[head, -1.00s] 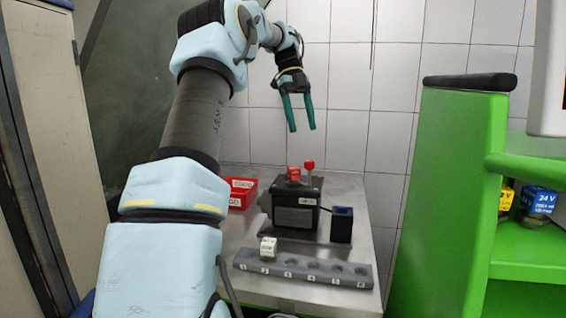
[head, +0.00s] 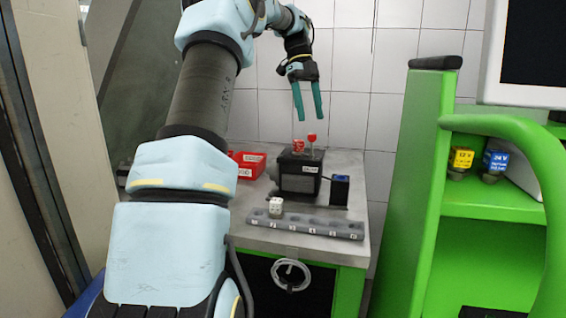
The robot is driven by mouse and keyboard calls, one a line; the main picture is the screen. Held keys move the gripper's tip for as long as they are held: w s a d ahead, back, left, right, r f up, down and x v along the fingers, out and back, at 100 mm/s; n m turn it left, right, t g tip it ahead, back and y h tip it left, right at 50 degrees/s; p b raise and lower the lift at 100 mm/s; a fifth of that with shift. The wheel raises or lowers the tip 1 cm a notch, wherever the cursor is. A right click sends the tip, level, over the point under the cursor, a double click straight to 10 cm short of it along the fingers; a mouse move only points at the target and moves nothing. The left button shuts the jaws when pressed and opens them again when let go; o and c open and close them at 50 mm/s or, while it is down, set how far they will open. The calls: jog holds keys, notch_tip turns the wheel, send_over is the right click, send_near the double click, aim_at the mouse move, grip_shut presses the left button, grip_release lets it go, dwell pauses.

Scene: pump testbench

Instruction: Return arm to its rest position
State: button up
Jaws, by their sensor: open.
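My gripper (head: 308,101) hangs with its two green fingers pointing down, apart and empty. It is in the air above the back of the metal bench, in front of the tiled wall. My arm rises from the lower left and reaches over to it. Below the gripper stands the black pump (head: 299,176) with red-topped parts (head: 305,145) on it. The fingers appear clear of these parts.
A grey numbered rack (head: 310,225) with one white piece (head: 276,206) lies at the bench's (head: 345,165) front. Red bins (head: 248,165) and a small black box (head: 340,190) flank the pump. A green cabinet (head: 425,190) holds yellow (head: 461,158) and blue (head: 496,162) parts.

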jog(key=s+a+f+n+t, duration=0.1)
jog(key=s+a+f+n, duration=0.3)
jog(key=s+f+n, duration=0.3)
jog(key=s+a+f+n+t+y, duration=0.1)
jog(key=s+a+f+n, duration=0.4)
jog(key=n, duration=0.6)
jog(key=s+a+f+n+t, duration=0.3)
jog(key=s+a+f+n, duration=0.1)
jog(key=s+f+n, duration=0.5)
jog(key=s, duration=0.2)
jog(key=shift+s+a+f+y, duration=0.2)
jog(key=shift+s+a+y, duration=0.15)
jog(key=shift+a+y, duration=0.05)
